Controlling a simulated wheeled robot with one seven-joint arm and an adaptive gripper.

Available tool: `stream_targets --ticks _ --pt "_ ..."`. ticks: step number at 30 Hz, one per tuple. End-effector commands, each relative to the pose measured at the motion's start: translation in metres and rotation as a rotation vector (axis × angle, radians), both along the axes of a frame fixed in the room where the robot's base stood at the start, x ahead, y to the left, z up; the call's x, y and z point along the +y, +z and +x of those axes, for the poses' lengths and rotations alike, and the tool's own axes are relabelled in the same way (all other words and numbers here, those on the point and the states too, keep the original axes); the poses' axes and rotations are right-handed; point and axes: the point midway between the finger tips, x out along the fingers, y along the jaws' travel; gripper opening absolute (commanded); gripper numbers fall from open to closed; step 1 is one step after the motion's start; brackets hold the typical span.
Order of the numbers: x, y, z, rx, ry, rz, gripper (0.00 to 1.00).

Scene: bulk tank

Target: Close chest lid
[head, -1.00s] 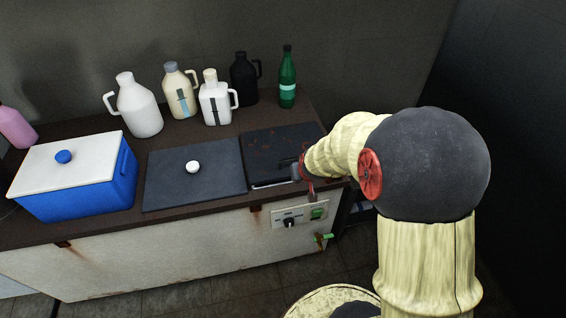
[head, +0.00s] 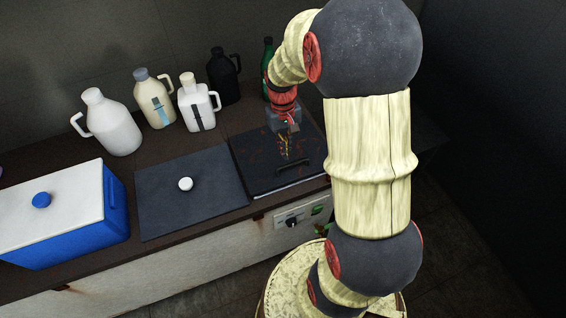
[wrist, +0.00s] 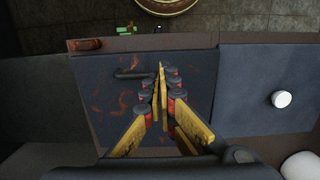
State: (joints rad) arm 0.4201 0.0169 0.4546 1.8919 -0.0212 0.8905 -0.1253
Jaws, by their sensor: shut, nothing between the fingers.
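The dark, rust-flecked lid with a bar handle (head: 260,178) lies flat, or nearly so, on the right part of the long chest; a pale strip shows along its front edge. In the wrist view the lid (wrist: 105,110) fills the middle, and its black handle (wrist: 130,74) lies just left of my fingertips. My gripper (head: 287,155) is over the lid, behind the handle, pointing down. In the wrist view my gripper (wrist: 161,68) has its yellow fingertips together with nothing between them. I cannot tell whether the tips touch the lid.
A second dark lid (head: 210,190) with a white knob (head: 185,184) lies to the left. A blue cooler (head: 75,235) stands further left. Several jugs, including a white one (head: 110,125), and a green bottle (head: 268,50) line the back. A control panel (head: 300,216) is on the front.

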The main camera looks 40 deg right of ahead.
Motion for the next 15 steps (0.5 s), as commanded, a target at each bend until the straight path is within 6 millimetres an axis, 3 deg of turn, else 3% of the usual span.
stream_targets --ticks 15 --pt "0.003 -0.095 -0.01 0.001 0.0 0.001 0.0"
